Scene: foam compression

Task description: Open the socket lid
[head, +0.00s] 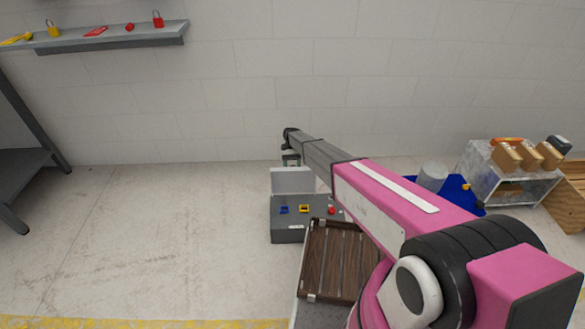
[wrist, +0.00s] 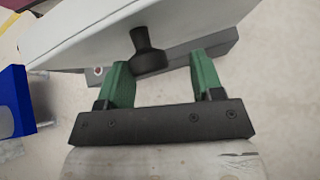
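The socket lid (head: 292,180) is a pale grey panel standing raised at the back of the grey socket box (head: 289,236). In the wrist view the lid (wrist: 85,42) crosses the top of the picture, with a black knob (wrist: 149,52) on it. My gripper (head: 291,158) is at the lid's top edge in the head view, its fingers small and partly hidden. In the wrist view the green fingers of my gripper (wrist: 162,80) are apart. The knob lies between them, nearer the left finger, with a clear gap to the right one.
Blue (head: 284,209), yellow (head: 304,208) and red (head: 332,210) parts sit on the box top. A brown slatted wooden piece (head: 338,262) lies in front. A blue item (head: 460,190) and a metal stand (head: 508,183) are at right. The floor at left is clear.

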